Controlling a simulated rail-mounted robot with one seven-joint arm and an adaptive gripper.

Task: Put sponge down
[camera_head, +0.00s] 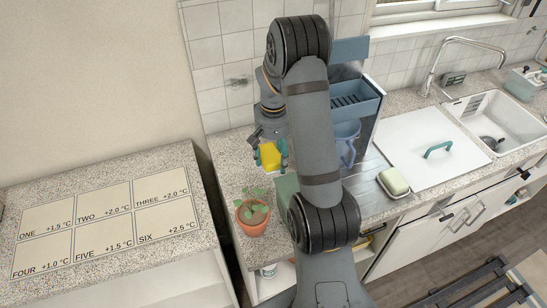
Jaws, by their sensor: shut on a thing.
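A yellow sponge (270,156) is held in my gripper (271,162), with a teal finger on either side of it. My gripper is shut on the sponge and holds it over the left counter, behind the potted plant. I cannot tell how far the sponge is above the counter. My arm hides part of the counter to the right of the gripper.
A potted plant (252,217) stands at the counter's front. A blue rack (352,98) stands behind my arm. A soap-like block on a dish (393,182) lies beside a white board with a green handle (437,149). A sink (500,120) is at right. Labelled panels (103,217) cover the left worktop.

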